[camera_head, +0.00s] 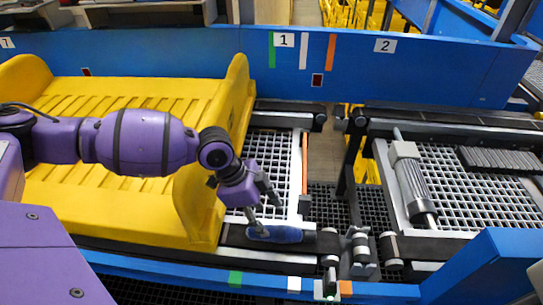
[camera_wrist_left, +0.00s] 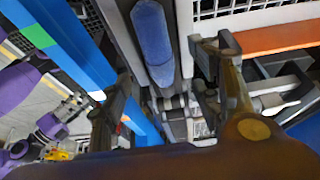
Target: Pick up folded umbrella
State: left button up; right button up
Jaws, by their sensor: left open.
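The folded umbrella (camera_head: 274,234) is a short blue roll lying on the dark belt strip at the near edge of the conveyor, just right of the yellow tray. In the left wrist view the umbrella (camera_wrist_left: 153,42) runs lengthwise, between the lines of the two fingers and ahead of them. My left gripper (camera_head: 262,212) is over the umbrella's left part, its fingers pointing down toward it. In the left wrist view the gripper (camera_wrist_left: 165,85) has its fingers spread wide with nothing between them. Whether a finger touches the umbrella I cannot tell. My right gripper is not in view.
The large yellow tray (camera_head: 110,85) stands left of the umbrella, its raised end wall close to my gripper. A blue rail (camera_head: 190,273) runs along the near side. White grid panels (camera_head: 272,155) lie behind the belt. A metal roller (camera_head: 413,185) stands farther right.

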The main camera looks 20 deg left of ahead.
aim_at(276, 230)
pick_arm(q)
jog(key=x, duration=0.7)
jog(key=shift+d, duration=0.4)
jog(key=shift+r, duration=0.1)
jog(key=c, duration=1.4)
